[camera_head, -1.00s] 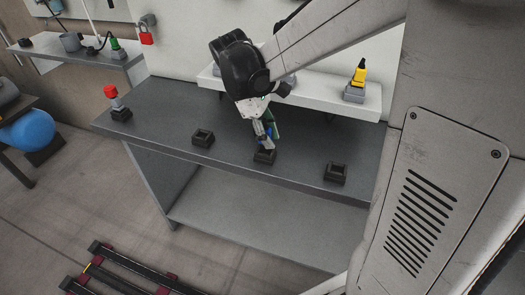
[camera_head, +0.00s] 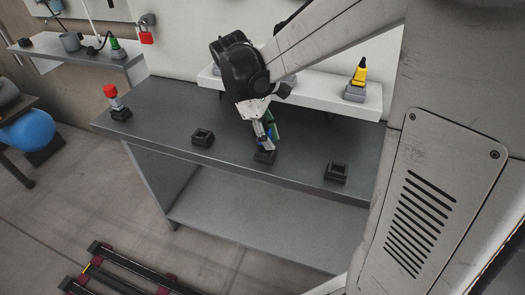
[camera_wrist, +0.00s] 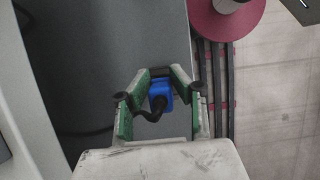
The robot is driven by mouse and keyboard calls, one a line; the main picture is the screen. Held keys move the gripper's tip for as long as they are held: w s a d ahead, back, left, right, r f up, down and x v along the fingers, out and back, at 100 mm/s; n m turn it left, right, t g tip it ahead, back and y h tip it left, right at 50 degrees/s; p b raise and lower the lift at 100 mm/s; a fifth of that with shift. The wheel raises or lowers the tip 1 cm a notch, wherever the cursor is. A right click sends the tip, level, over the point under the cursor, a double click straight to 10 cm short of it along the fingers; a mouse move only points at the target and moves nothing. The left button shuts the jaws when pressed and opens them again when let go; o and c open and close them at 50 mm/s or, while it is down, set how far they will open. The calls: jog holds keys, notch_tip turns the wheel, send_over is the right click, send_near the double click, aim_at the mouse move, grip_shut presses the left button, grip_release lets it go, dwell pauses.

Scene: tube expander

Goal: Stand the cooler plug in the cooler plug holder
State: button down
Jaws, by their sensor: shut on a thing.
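My gripper (camera_head: 266,143) is shut on a blue plug (camera_wrist: 160,92), which I take to be the cooler plug. In the wrist view my gripper (camera_wrist: 159,80) has its green-lined fingers on either side of the plug, and a dark cord bends away from it. In the head view the plug is mostly hidden by the fingers. It is right at a square black holder (camera_head: 264,158) near the front edge of the grey bench. I cannot tell how deep the plug sits in this holder.
Empty black holders stand to the left (camera_head: 203,138) and right (camera_head: 336,173) on the bench (camera_head: 165,105). A red plug (camera_head: 111,91) stands in a holder at the far left. A yellow plug (camera_head: 359,72) stands on the white shelf (camera_head: 315,95) behind. The bench between holders is clear.

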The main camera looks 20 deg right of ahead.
jog(key=shift+f+b, duration=0.7)
jog(key=shift+f, duration=0.35)
dwell(0.5)
jog(key=c, duration=1.4)
grip_release()
jog(key=shift+c, duration=0.2)
jog(key=shift+r, duration=0.15)
jog(key=shift+r+p, duration=3.05)
jog(key=shift+r, duration=1.35)
